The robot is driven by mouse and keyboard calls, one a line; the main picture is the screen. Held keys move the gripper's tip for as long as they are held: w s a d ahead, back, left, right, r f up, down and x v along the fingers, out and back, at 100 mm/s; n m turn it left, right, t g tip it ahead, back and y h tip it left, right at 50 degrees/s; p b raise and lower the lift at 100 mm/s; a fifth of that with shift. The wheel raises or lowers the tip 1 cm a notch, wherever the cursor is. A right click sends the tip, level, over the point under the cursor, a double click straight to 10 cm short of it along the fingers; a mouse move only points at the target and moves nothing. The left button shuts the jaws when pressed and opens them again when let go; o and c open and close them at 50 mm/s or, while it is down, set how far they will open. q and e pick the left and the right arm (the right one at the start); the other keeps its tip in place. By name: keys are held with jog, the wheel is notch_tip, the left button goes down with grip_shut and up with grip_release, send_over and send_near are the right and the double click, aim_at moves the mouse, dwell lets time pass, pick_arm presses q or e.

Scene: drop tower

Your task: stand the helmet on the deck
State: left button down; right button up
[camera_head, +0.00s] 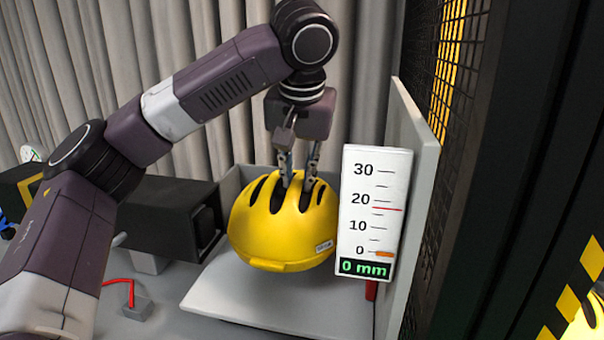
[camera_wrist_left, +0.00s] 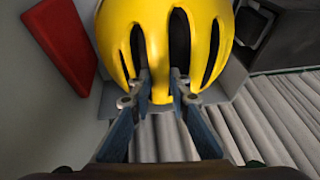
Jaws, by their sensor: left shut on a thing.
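The yellow helmet (camera_head: 270,236) has dark vent slots and hangs or rests over the pale grey deck (camera_head: 225,298), dome up and slightly tilted. My left gripper (camera_head: 297,184) comes down from above and is shut on the helmet, its fingers in the vent slots around a rib. In the left wrist view the helmet (camera_wrist_left: 158,40) fills the top middle, with the left gripper's fingertips (camera_wrist_left: 160,88) on its rib. Whether the helmet's underside touches the deck cannot be told. My right gripper is not in view.
A gauge board (camera_head: 374,215) reading 0 mm stands right of the helmet, before a grey side wall (camera_head: 410,190). A dark box-shaped device (camera_head: 165,218) stands to the left. A red block (camera_wrist_left: 62,42) is on the wall in the wrist view. The deck's front left is bare.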

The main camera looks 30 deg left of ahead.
pick_arm(q)
jog(key=shift+f+b, duration=0.3)
jog(key=shift+f, duration=0.15)
jog(key=shift+f+b, duration=0.3)
jog(key=shift+f, duration=0.05)
jog(key=shift+b+x, duration=0.7)
jog(key=shift+x, duration=0.1)
jog(key=shift+w+d+f, duration=0.15)
jog(key=shift+d+f, duration=0.05)
jog(key=shift+f, duration=0.35)
jog(key=shift+f+b, duration=0.65)
jog(key=shift+f, duration=0.4)
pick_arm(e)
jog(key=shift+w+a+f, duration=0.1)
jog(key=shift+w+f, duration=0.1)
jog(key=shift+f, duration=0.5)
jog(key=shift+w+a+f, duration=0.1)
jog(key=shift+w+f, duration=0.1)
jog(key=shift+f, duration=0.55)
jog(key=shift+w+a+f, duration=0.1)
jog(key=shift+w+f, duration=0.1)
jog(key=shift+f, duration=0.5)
